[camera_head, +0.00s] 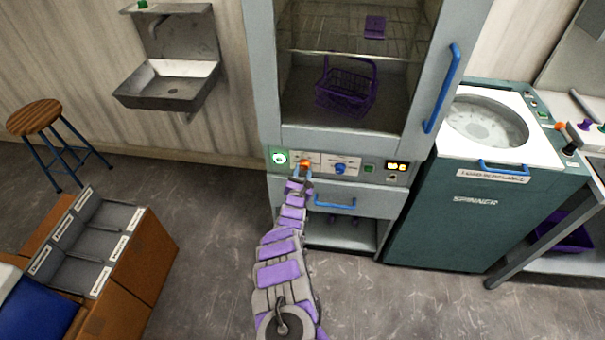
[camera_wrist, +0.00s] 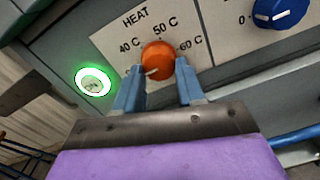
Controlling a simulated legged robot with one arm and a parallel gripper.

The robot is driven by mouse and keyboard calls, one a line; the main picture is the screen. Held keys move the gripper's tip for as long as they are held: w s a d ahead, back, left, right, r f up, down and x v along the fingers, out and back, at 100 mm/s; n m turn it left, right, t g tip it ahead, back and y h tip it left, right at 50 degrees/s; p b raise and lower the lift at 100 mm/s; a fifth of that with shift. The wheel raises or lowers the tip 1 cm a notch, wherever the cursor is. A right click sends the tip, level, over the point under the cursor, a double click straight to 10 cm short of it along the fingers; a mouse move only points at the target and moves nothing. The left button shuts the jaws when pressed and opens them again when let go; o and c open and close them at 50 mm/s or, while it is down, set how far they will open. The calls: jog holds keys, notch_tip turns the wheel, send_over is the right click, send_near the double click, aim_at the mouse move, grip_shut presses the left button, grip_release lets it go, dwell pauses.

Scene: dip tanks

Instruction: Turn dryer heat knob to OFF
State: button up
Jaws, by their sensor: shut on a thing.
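The dryer's orange heat knob (camera_wrist: 158,60) sits on the control panel under the word HEAT, with 40 C, 50 C and 60 C printed around it. A small white mark on the knob faces its lower left. No OFF label shows; the panel below the knob is hidden by my gripper. My gripper (camera_wrist: 159,68) has one blue finger on each side of the knob and is shut on it. In the head view, the orange knob (camera_head: 304,163) shows at the end of my arm, with my gripper (camera_head: 301,170) at it.
A glowing green round button (camera_wrist: 93,81) is left of the knob, and a blue knob (camera_wrist: 279,12) is to the right. The dryer door with its blue handle (camera_head: 441,88) is above. A blue drawer handle (camera_head: 335,204) is just below. The spinner (camera_head: 480,215) stands to the right.

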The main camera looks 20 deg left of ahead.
jog(key=shift+s+a+f, duration=0.1)
jog(key=shift+f, duration=0.1)
dwell(0.5)
jog(key=o, duration=1)
jog(key=shift+a, duration=0.1)
jog(key=shift+o, duration=0.3)
jog(key=shift+r, duration=0.1)
jog(key=shift+d, duration=0.2)
jog(key=shift+s+d+r, duration=0.1)
jog(key=shift+s+r, duration=0.1)
jog(key=shift+s, duration=0.25)
jog(key=p+v, duration=0.4)
jog(key=v, duration=1.2)
jog(key=shift+f, duration=0.25)
jog(key=shift+s, duration=0.1)
